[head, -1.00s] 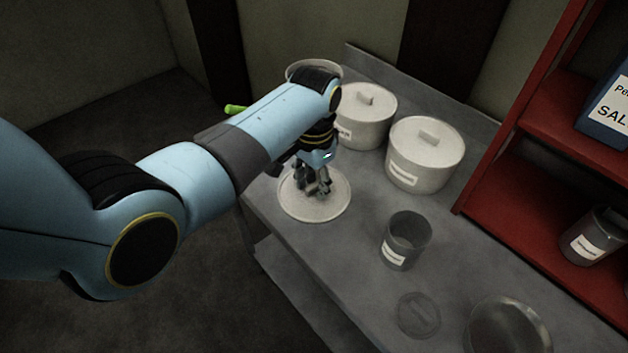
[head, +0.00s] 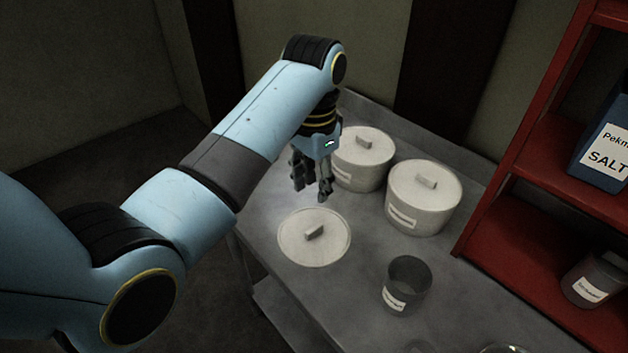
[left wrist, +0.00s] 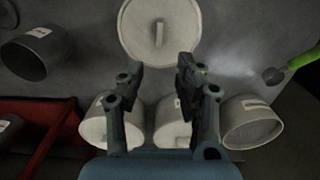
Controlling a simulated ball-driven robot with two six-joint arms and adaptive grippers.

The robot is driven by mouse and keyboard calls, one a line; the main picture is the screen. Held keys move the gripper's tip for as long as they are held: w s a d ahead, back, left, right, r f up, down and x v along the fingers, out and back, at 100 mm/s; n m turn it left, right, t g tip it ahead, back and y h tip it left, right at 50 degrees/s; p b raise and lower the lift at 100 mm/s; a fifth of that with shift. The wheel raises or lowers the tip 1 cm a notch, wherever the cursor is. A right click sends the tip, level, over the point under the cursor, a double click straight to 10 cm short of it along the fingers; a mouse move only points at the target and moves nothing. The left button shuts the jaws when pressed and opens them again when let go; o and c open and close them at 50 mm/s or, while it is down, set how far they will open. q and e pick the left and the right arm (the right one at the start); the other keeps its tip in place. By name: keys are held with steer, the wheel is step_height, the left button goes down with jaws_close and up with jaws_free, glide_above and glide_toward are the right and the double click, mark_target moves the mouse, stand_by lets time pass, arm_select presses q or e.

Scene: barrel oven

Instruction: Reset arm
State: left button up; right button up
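My left gripper (head: 312,190) hangs above the grey table, fingers pointing down, open and empty. A round white lid (head: 300,248) with a bar handle lies flat on the table, below and in front of the fingers. In the left wrist view the gripper's two fingers (left wrist: 158,68) stand apart, and the lid (left wrist: 185,28) lies beyond their tips. My right gripper is not in view.
Two lidded white pots (head: 366,172) (head: 408,222) stand along the table's back. An open dark canister (head: 402,290) stands nearer. A red shelf (head: 490,235) holds a blue salt box (head: 606,150). An open pot (left wrist: 252,125) and green-handled tool (left wrist: 303,60) show in the left wrist view.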

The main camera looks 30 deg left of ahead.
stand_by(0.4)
arm_select(q)
steer(key=s+a+r+n+t, duration=0.1)
steer(key=s+a+r+t, duration=0.1)
steer(key=s, duration=1)
steer(key=s+a+r+n+t, duration=0.2)
steer(key=s+a, duration=0.1)
steer(key=s, duration=0.9)
step_height(320, 180, down, 32)
steer(key=a+g+y+b, duration=0.1)
steer(key=a+g+b, duration=0.1)
steer(key=b, duration=0.7)
steer(key=s+f+b, duration=0.4)
steer(key=s+f, duration=0.6)
steer(key=f, duration=0.3)
steer(key=s+a+f+g+b, duration=0.1)
steer(key=s+f+b, duration=0.3)
steer(key=s+f, duration=0.6)
step_height(320, 180, down, 4)
steer(key=shift+r, duration=0.15)
